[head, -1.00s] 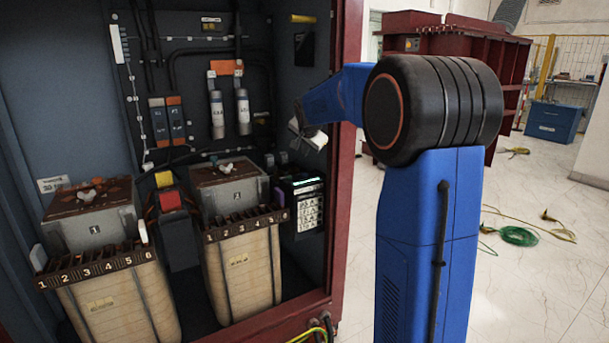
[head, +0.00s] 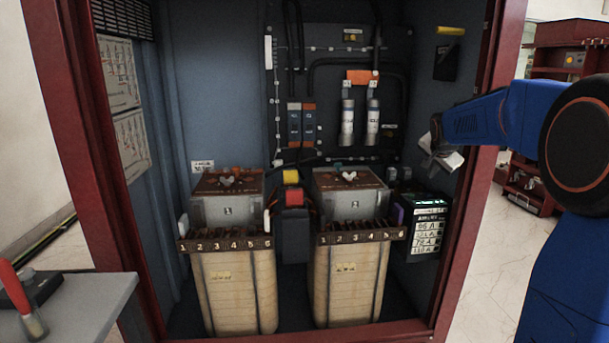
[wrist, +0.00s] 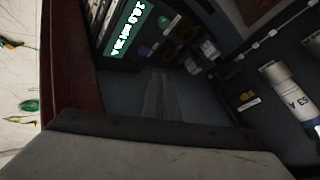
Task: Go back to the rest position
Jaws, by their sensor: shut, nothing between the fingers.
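My gripper (head: 440,150) is at the right side of the open cabinet, just inside its red right frame post (head: 497,100). It is small and partly dark in the head view, and it looks shut and empty. My blue arm reaches in from the right edge of the picture. In the wrist view, the pale body of my gripper fills the bottom, and the dim fingers (wrist: 160,97) point into the cabinet. They touch nothing that I can make out.
Below my gripper is a black panel with a lit display (head: 424,225). Two fuses (head: 373,122) hang on the back wall left of it. Two numbered transformers (head: 345,280) stand on the cabinet floor. A grey table (head: 85,305) with a red-handled tool (head: 25,300) is at lower left.

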